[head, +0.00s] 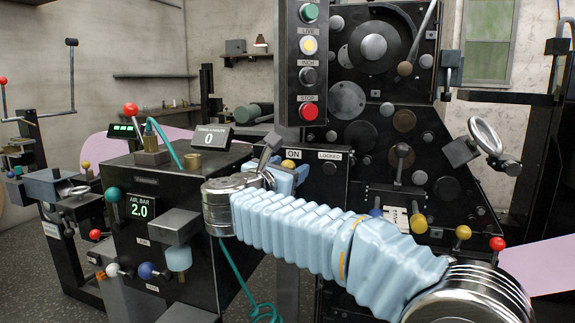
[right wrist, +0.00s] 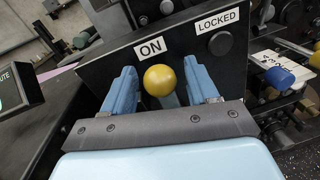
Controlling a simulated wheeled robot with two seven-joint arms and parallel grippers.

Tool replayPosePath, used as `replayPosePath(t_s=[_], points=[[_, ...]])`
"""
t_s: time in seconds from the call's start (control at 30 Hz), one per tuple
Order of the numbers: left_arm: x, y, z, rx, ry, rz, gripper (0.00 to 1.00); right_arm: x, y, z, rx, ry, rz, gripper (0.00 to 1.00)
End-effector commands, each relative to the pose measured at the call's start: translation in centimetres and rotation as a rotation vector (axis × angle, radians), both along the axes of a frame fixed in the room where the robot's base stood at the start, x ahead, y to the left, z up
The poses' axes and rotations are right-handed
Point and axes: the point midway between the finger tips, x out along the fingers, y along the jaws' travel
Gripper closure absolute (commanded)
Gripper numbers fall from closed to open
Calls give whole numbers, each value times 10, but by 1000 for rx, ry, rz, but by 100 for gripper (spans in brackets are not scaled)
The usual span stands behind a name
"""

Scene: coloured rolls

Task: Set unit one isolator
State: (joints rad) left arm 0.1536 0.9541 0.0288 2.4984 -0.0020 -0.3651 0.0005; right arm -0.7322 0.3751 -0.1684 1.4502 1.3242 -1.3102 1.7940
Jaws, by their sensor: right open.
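The isolator is a black panel (right wrist: 183,45) with a white ON label (right wrist: 154,45) and, to its right, a LOCKED label (right wrist: 218,21). Its yellow ball knob (right wrist: 165,80) stands just below the ON label, on a pale stem partly hidden by my gripper. In the head view the knob (head: 288,164) shows beside the ON label (head: 293,154). My right gripper (right wrist: 160,72) is open, its two blue fingers on either side of the knob. Gaps show between knob and fingers. My left gripper is not in view.
A unit with a counter display (head: 208,138) and an AIR BAR display (head: 140,207) stands to the left. A button column (head: 308,60) rises behind the isolator. Levers with coloured knobs and a handwheel (head: 484,135) lie to the right.

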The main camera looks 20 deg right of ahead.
Motion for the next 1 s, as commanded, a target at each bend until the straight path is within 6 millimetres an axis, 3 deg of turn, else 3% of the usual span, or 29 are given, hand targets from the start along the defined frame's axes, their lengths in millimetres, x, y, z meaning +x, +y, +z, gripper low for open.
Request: replayPosePath(t_s=[0.27,0.67,1.0], points=[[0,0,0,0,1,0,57,2,-2,0,0,0,-1,41],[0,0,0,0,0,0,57,2,-2,0,-1,1,-1,99],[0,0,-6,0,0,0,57,1,-6,-3,13,-8,-2,100]])
